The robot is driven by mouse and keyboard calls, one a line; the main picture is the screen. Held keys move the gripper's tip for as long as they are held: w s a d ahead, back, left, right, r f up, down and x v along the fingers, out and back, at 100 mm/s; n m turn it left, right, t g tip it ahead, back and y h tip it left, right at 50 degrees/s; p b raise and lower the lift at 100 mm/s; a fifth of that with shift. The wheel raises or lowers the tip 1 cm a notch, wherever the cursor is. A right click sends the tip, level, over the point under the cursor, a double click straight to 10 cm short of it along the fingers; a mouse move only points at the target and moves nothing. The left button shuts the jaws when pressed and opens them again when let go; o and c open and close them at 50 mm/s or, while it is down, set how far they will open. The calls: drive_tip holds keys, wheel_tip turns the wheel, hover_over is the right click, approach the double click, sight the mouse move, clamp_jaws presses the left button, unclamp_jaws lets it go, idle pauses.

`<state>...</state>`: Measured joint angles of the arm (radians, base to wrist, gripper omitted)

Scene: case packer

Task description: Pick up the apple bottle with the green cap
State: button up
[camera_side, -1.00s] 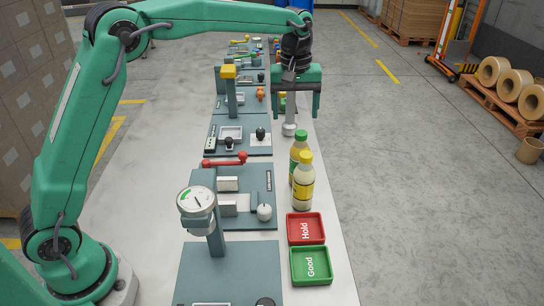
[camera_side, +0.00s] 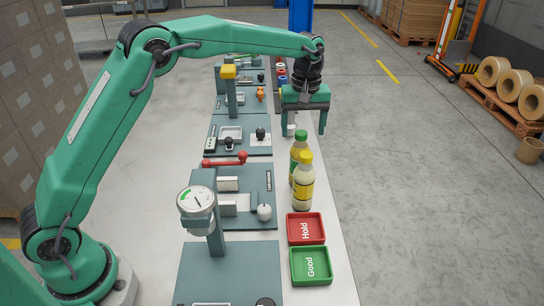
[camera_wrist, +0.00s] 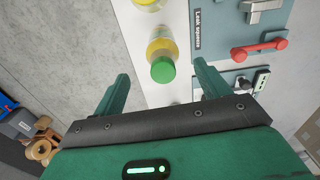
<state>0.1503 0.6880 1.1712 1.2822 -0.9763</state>
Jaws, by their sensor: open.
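The bottle with the green cap (camera_side: 299,155) stands upright on the white bench, partly hidden behind a bottle with a yellow cap (camera_side: 303,190). In the wrist view its green cap (camera_wrist: 163,70) shows between my fingers, with the yellowish body above it in the picture. The yellow-capped bottle is cut by the top edge there (camera_wrist: 150,4). My gripper (camera_side: 303,128) is open and empty, behind and above the green-capped bottle in the side view. In the wrist view its two fingers (camera_wrist: 161,75) are spread, apart from the cap. The label text is too small to read.
A red Hold tray (camera_side: 324,240) and a green Good tray (camera_side: 329,279) lie in front of the bottles. A gauge stand (camera_side: 197,201) and a fixture with a red handle (camera_side: 226,160) stand to the left. The bench's right edge is close to the bottles.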

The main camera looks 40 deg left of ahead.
drive_tip(key=shift+a+f, duration=0.2)
drive_tip(key=shift+f, duration=2.4)
drive_tip(key=shift+r, duration=0.1)
drive_tip(key=c, duration=1.6)
drive_tip(key=shift+r, duration=0.15)
wheel_tip(320, 180, up, 10)
drive_tip(key=shift+f, duration=0.15)
